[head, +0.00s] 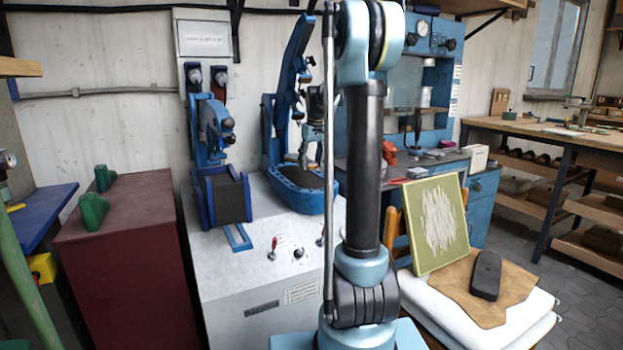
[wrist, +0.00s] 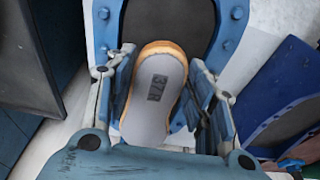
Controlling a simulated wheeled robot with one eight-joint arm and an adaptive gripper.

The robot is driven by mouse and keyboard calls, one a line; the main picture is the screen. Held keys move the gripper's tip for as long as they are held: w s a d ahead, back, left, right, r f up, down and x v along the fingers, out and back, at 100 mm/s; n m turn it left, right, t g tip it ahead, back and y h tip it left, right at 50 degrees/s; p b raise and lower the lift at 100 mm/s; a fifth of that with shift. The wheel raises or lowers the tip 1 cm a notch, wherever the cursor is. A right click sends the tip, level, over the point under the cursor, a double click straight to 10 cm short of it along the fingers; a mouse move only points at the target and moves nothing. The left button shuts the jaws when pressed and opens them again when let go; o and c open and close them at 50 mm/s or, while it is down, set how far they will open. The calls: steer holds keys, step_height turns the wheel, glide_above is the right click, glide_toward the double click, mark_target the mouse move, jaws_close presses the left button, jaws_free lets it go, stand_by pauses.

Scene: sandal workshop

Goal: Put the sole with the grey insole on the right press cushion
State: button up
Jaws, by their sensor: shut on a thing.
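The sole with the grey insole (wrist: 155,95) has a tan edge and a dark mark on its heel. My gripper (wrist: 162,75) is shut on it, one finger along each side. In the wrist view the sole overlaps the near part of a dark cushion in a blue bolted frame, the right press cushion (wrist: 165,22). I cannot tell whether they touch. In the head view the right press cushion (head: 303,181) lies in its blue oval tray, partly behind my arm. The sole is not clear there.
The left press cushion (head: 224,197) sits in a blue frame on the white machine (head: 245,275). Blue press arms (head: 297,60) rise behind the cushions. A dark sole (head: 487,275) lies on leather at right, beside a framed board (head: 437,222). Green blocks (head: 92,211) stand on the red cabinet.

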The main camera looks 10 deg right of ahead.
mark_target(311, 183)
steer(key=shift+f, duration=3.1)
steer(key=o, duration=1)
